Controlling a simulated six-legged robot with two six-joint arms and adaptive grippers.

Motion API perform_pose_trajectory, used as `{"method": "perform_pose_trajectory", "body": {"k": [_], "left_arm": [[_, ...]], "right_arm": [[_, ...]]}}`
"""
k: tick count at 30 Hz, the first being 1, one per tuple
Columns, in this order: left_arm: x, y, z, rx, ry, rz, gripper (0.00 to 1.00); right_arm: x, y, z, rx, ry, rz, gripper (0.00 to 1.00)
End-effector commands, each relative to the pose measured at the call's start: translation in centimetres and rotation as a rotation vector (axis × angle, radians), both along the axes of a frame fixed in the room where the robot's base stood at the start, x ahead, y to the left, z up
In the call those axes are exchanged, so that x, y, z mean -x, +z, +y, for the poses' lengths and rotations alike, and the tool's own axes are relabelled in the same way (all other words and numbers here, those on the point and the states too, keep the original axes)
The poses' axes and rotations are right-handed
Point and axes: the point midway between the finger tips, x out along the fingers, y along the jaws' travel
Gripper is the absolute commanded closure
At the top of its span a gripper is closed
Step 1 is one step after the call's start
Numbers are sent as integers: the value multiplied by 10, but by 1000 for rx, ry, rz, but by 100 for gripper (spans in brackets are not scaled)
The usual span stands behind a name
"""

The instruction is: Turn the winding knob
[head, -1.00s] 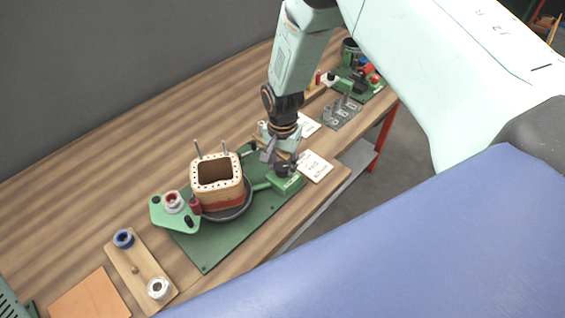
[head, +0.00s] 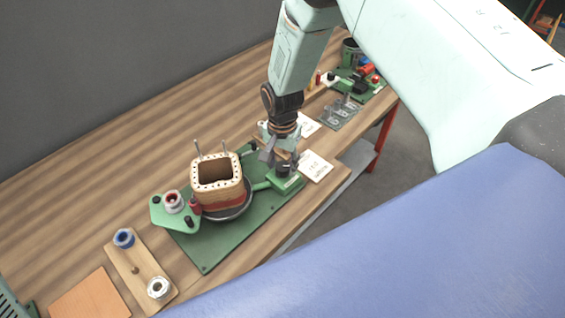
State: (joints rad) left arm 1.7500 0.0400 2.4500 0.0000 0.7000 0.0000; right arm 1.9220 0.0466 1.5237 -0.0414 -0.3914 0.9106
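The winding machine has a green base plate (head: 213,254) on the wooden bench. A square tan coil former (head: 217,188) with a red winding stands on its dark round turntable (head: 230,213). A dark knob (head: 284,170) sits on a green block (head: 287,183) at the right end of the plate. My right gripper (head: 279,160) points down just above this knob. Its fingers look spread apart, with nothing seen held between them. They partly hide the knob's top, so I cannot tell whether they touch it. My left gripper is not in view.
A green bracket (head: 159,213) with a red spool (head: 173,200) is left of the former. A wooden board (head: 143,267) with blue and white spools lies at the front left. White cards (head: 316,166) and a grey fixture (head: 339,115) lie to the right. The bench behind is clear.

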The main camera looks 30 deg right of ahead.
Motion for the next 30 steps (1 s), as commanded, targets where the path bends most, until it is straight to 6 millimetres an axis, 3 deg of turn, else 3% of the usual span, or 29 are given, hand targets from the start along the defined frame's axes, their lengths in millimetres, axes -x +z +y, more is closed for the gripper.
{"method": "perform_pose_trajectory", "body": {"k": [3, 14, 17, 30], "left_arm": [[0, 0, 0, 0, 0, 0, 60], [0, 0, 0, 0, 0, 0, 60], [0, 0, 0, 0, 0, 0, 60], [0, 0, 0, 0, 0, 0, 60]], "right_arm": [[1, -1, 0, 0, 0, 4, 40], [2, 2, 0, 0, 0, 5, 40], [1, 14, 0, 0, 0, 3, 40], [2, 98, 0, 0, 1, 2, 40]]}}
